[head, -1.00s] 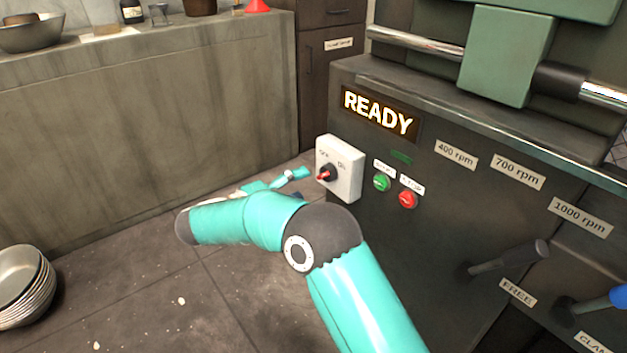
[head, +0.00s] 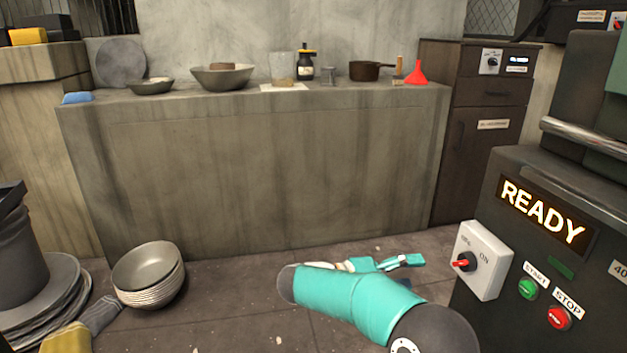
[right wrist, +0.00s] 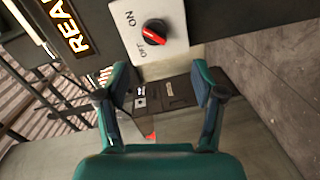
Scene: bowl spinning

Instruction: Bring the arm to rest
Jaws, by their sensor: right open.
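My right arm comes in from the bottom right of the head view. My right gripper (head: 405,261) is low over the floor, left of the white switch box, and mostly hidden behind my own arm. In the right wrist view its two fingers (right wrist: 160,92) are wide apart with nothing between them. The white switch box (head: 483,262) with its red-tipped knob (head: 463,262) is on the dark machine's front; in the right wrist view the switch box (right wrist: 165,22) lies beyond the fingertips, apart from them. My left gripper is not in view.
The machine (head: 515,165) shows a lit READY sign (head: 543,212), a green START button (head: 527,289) and a red STOP button (head: 559,318). A concrete counter (head: 270,170) holds bowls, a pot and a red funnel (head: 416,73). Stacked bowls (head: 148,268) stand on the floor at left.

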